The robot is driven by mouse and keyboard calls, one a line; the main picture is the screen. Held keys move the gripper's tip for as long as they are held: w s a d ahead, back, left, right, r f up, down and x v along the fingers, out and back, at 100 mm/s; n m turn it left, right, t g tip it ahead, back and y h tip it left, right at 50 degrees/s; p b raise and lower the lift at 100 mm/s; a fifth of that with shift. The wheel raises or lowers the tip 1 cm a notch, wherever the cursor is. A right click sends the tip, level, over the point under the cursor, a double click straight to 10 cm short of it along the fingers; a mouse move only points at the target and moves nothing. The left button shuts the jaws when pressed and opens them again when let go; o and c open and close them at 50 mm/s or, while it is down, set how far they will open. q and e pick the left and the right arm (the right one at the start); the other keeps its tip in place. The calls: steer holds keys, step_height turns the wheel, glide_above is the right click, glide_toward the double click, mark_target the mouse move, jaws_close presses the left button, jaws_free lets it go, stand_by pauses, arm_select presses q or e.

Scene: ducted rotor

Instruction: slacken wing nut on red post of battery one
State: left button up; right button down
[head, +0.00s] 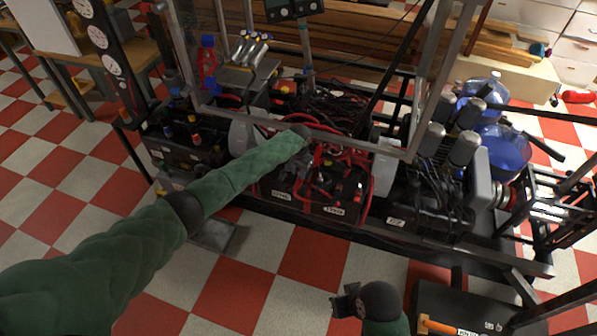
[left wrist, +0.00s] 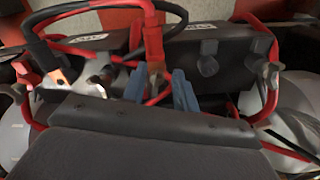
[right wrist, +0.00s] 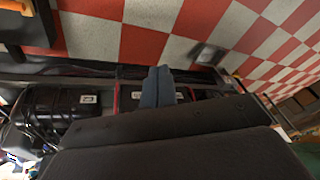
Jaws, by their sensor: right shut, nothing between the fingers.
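Two black batteries with white labels stand side by side in the frame, a left one (head: 282,205) and a right one (head: 345,212). I cannot read which is battery one. In the left wrist view a thick red cable (left wrist: 152,28) comes down to a copper-coloured lug (left wrist: 156,70). My left gripper (left wrist: 160,95) has its blue-grey fingers apart, one each side below this lug. A wing nut and the post are not clear there. In the head view my left gripper (head: 292,165) is among the cables, partly hidden. My right gripper (head: 345,302) is shut and empty, away from the batteries; its fingers (right wrist: 157,85) touch.
Red and black cables (head: 335,150) crowd the space above the batteries. Blue round containers (head: 500,150) stand at the right. An orange-handled tool (head: 440,327) lies at the bottom right. The checkered floor in front is mostly clear.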

arm_select(q)
steer(key=shift+f, duration=0.15)
steer(key=shift+c, duration=0.4)
jaws_close()
arm_select(e)
steer(key=shift+r, duration=0.1)
